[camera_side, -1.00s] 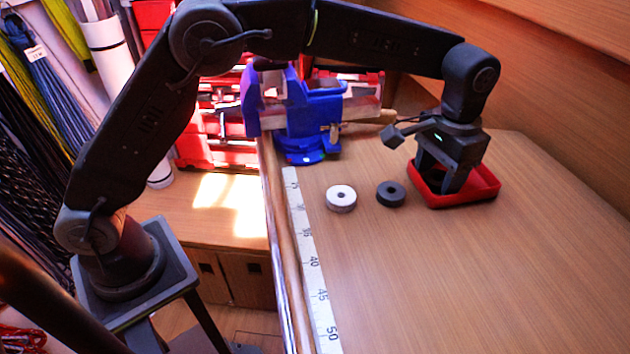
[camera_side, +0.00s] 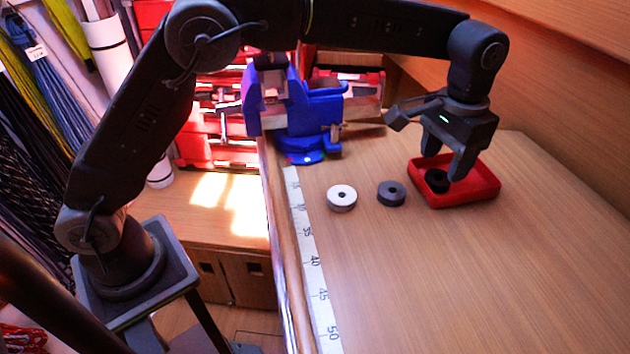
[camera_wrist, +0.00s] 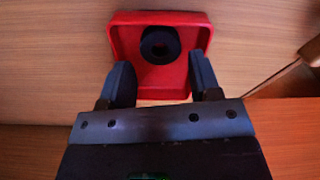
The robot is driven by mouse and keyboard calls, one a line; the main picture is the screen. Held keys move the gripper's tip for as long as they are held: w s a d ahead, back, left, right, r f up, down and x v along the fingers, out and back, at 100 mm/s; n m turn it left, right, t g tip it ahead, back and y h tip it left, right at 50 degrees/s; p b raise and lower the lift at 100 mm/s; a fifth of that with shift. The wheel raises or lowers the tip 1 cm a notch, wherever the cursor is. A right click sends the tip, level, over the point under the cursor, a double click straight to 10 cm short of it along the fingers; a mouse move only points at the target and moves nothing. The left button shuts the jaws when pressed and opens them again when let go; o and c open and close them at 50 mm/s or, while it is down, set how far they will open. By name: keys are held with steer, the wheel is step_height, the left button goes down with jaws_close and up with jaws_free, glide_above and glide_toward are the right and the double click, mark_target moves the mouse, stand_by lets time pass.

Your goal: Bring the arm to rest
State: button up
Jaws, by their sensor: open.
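My gripper (camera_side: 447,162) is open and empty, above the red tray (camera_side: 478,191) on the wooden bench. In the wrist view my gripper's two fingers (camera_wrist: 160,80) stand apart, with the red tray (camera_wrist: 122,44) beyond them. A black ring-shaped piece (camera_side: 436,181) lies in the tray; it also shows in the wrist view (camera_wrist: 160,44), clear of the fingers.
A grey ring (camera_side: 391,194) and a white ring (camera_side: 342,198) lie on the bench left of the tray. A blue vise (camera_side: 310,122) stands behind them. A measuring strip (camera_side: 318,283) runs along the bench's left edge. The bench's front right is clear.

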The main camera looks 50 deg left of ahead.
mark_target(439, 174)
step_height(439, 174, up, 9)
step_height(439, 174, down, 13)
steer(key=shift+r, duration=0.2)
steer(key=r, duration=0.5)
steer(key=shift+a+r, duration=0.1)
steer(key=shift+a, duration=0.15)
steer(key=s+a+r+n, duration=0.2)
steer(key=a+r+n, duration=0.1)
steer(key=a, duration=0.3)
steer(key=s+a+r+n, duration=0.2)
steer(key=a+r+n, duration=0.1)
steer(key=a+r, duration=0.2)
steer(key=s+a+r+n, duration=0.2)
steer(key=a+r, duration=0.2)
steer(key=a, duration=0.5)
steer(key=shift+a+r+n, duration=0.25)
steer(key=shift+r+n, duration=0.1)
steer(key=shift+n, duration=0.05)
steer(key=s+a+r+n, duration=0.1)
steer(key=s+a+n, duration=0.1)
steer(key=n, duration=0.1)
steer(key=s+a+r+n, duration=0.1)
steer(key=s+a+n, duration=0.1)
steer(key=s+n, duration=0.1)
steer(key=s+a+r+n, duration=0.2)
steer(key=n, duration=0.1)
steer(key=shift+s+a+r, duration=0.1)
steer(key=shift+s, duration=0.25)
steer(key=shift+f, duration=0.45)
